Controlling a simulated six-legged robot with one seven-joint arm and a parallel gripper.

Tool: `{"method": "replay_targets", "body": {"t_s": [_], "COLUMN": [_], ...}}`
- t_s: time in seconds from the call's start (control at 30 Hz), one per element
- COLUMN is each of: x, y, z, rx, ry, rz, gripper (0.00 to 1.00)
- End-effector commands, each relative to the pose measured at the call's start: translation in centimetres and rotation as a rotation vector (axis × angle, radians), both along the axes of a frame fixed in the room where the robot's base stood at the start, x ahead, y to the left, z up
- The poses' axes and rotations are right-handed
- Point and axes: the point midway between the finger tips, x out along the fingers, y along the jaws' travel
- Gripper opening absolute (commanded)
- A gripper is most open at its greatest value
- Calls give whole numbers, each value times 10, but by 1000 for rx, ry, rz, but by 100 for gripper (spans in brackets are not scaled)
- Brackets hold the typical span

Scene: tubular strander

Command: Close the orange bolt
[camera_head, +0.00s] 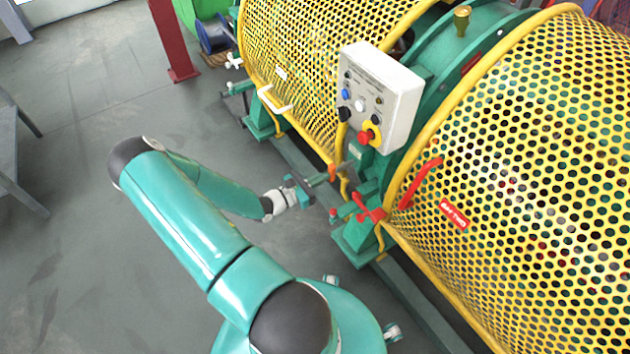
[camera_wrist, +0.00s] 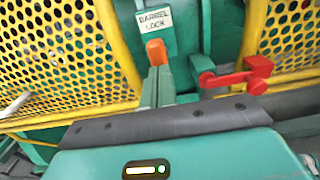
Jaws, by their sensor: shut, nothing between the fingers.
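The orange bolt (camera_wrist: 156,52) shows in the wrist view as a small upright orange tab, below a "BARREL LOCK" label (camera_wrist: 154,19) on the green machine frame. In the head view the bolt (camera_head: 332,172) is a small orange spot beneath the control box. My gripper (camera_head: 322,179) reaches toward it from the left, its tip close to the bolt. In the wrist view the gripper fingers (camera_wrist: 158,80) are together, and their ends appear just below the bolt. I cannot tell whether they touch it. The gripper holds nothing.
A red handle (camera_wrist: 240,76) sits right of the bolt in the wrist view; red handles (camera_head: 370,208) also show in the head view. Yellow mesh guards (camera_head: 520,170) flank the bolt. A white control box (camera_head: 380,95) hangs above. Open floor (camera_head: 80,240) lies left.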

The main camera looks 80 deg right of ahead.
Motion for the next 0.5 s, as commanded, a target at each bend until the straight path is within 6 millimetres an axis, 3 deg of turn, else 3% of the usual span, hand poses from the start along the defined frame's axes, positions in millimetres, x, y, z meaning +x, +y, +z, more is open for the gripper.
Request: {"method": "replay_targets", "body": {"t_s": [0.2, 0.5], "x": [-24, -28], "y": [-26, -31], "z": [0, 2], "rx": [0, -1], "ry": [3, 2], "rz": [-2, -3], "gripper": [0, 0]}}
